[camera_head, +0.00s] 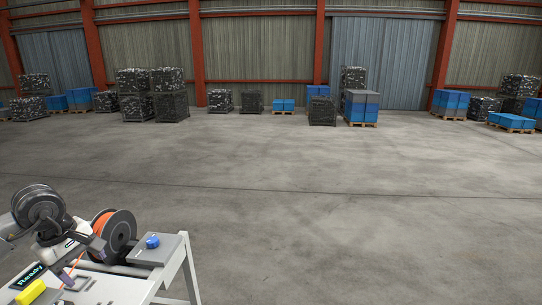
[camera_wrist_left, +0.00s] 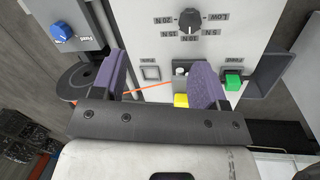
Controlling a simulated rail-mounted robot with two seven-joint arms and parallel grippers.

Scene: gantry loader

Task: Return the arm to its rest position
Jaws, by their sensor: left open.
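My left arm comes in at the lower left of the head view. Its gripper (camera_head: 88,254) hangs over a white machine bench (camera_head: 100,290). In the left wrist view the left gripper (camera_wrist_left: 160,72) has its two purple-grey fingers wide apart. A thin orange strand (camera_wrist_left: 148,88) runs across the gap between them, in front of or beneath the fingers; I cannot tell whether it touches them. The panel (camera_wrist_left: 150,45) behind has a dark dial (camera_wrist_left: 190,20), a yellow button (camera_wrist_left: 181,100) and a green button (camera_wrist_left: 233,82). My right gripper is not in view.
A spool with orange filament (camera_head: 101,222) stands on the bench close to my left arm. A grey box (camera_head: 158,252) with a blue knob (camera_head: 153,241) is beside it. A sign reads "Ready" (camera_head: 30,276). Stacked crates (camera_head: 361,107) line the far wall; the floor between is clear.

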